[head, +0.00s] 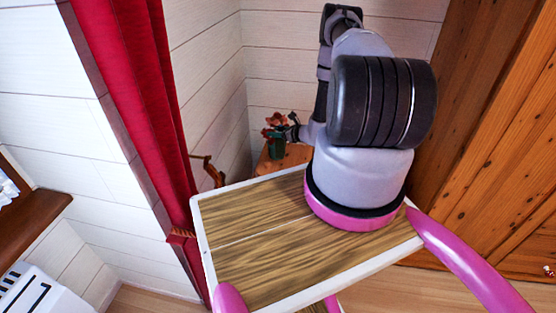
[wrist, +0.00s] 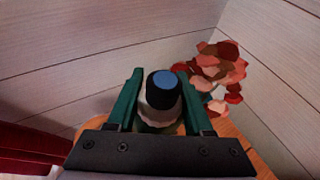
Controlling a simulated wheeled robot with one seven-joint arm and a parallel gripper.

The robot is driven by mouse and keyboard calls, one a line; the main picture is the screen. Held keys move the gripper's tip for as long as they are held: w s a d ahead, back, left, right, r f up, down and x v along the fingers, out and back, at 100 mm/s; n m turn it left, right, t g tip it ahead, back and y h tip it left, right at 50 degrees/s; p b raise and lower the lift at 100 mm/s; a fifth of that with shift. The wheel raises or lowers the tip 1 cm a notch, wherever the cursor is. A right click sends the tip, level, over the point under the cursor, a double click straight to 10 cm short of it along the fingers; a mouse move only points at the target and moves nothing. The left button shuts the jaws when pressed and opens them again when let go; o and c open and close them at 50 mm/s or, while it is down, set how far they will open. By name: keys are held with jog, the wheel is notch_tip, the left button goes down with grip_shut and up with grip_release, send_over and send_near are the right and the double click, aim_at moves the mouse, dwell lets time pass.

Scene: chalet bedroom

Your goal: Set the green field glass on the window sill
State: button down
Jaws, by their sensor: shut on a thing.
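My gripper (wrist: 162,88) is shut on the field glass (wrist: 162,90) in the wrist view. Its black end piece with a blue disc and a pale band below stands between the two dark green fingers. In the head view my gripper (head: 292,131) is small and far off, beside the red flowers, and the field glass cannot be told apart there. The brown wooden window sill (head: 38,222) is at the left edge of the head view, under the window, well away from my gripper.
Red flowers (wrist: 215,70) stand right of my gripper, on a small wooden table (head: 292,157) in the wall corner. A red curtain (head: 140,100) hangs between sill and table. A white radiator (head: 35,290) is below the sill. A wooden wardrobe (head: 490,130) is at right.

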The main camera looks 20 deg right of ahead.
aim_at(276, 155)
notch_tip(276, 155, down, 13)
jog(key=shift+f, duration=0.1)
dwell(0.3)
jog(key=c, duration=0.6)
grip_release()
